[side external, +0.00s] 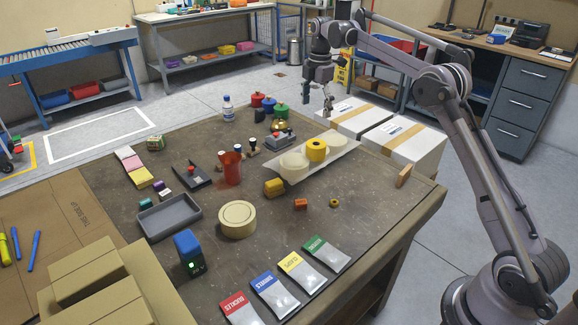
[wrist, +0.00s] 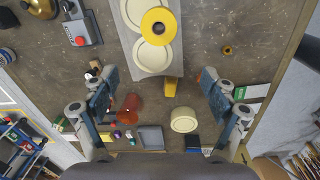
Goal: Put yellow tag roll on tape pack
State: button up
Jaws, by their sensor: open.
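My gripper (side external: 327,100) is open and empty, above and beyond the tray's far end in the side view. In the wrist view its fingers (wrist: 159,84) are wide apart, with the yellow roll beyond them toward the top edge.
A loose cream roll (side external: 237,221) lies on the table, left of a small orange block (side external: 300,204). A yellow block (side external: 274,187) is by the tray's near end. A red cup (side external: 231,169) and a grey tray (side external: 169,216) stand left. White cartons (side external: 405,145) stand right of the table.

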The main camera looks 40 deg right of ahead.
jog(key=s+a+r+m+t, duration=0.3)
jog(key=s+a+r+m, duration=0.5)
jog(key=s+a, duration=0.4)
jog(key=s+a+f+m+t, duration=0.1)
jog(key=s+f+m, duration=0.3)
jog(key=s, duration=0.6)
jog(key=s+a+f+m+t, duration=0.2)
jog(key=s+a+f+m, duration=0.2)
jog(key=s, duration=0.6)
jog(key=shift+a+f+t, duration=0.25)
jog(key=shift+f+t, duration=0.05)
jog(key=shift+f, duration=0.55)
